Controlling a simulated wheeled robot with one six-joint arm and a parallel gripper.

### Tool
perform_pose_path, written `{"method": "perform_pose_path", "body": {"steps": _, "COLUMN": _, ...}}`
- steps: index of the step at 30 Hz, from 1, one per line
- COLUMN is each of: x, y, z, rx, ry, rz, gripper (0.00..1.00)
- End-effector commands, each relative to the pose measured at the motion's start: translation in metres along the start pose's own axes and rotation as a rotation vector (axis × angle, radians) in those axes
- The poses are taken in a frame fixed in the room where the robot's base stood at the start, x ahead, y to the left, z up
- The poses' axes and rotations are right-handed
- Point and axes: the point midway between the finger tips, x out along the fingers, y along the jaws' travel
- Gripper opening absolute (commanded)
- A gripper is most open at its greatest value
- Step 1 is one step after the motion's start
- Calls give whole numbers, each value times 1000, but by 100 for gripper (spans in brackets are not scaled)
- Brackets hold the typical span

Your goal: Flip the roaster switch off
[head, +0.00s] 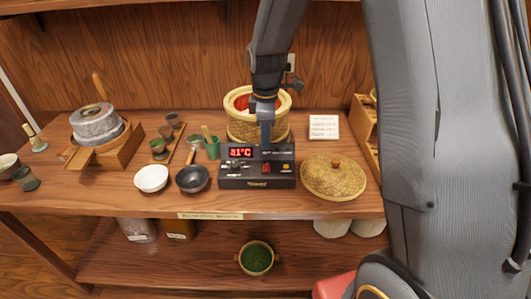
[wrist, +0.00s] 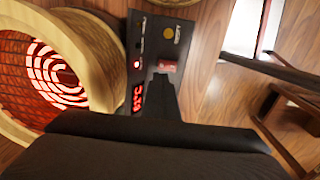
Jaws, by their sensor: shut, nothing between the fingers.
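The roaster's black control box (head: 230,183) stands on the table with a lit red temperature display (head: 241,152). Its red switch (head: 266,169) is on the front face; the switch also shows in the wrist view (wrist: 167,66), beside a lit red lamp (wrist: 137,65). The switch's exact tilt is hard to tell. My gripper (head: 266,143) is shut and empty, pointing down at the box's top. In the wrist view its dark fingertips (wrist: 163,82) are close to the switch; contact is unclear.
A round woven lid (head: 333,180) lies right of the box. A black bowl (head: 193,180) and a white bowl (head: 151,179) sit to the left. A stone mill (head: 97,122) stands far left.

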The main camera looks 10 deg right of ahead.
Motion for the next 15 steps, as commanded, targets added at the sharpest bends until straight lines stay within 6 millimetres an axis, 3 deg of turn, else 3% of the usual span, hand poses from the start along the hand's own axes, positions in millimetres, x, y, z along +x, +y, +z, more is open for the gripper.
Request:
{"method": "perform_pose_path", "body": {"steps": 9, "x": -54, "y": 3, "z": 0, "rx": 2, "ry": 0, "rz": 2, "gripper": 0}}
{"method": "perform_pose_path", "body": {"steps": 15, "x": -70, "y": 3, "z": 0, "rx": 0, "ry": -1, "rz": -1, "gripper": 0}}
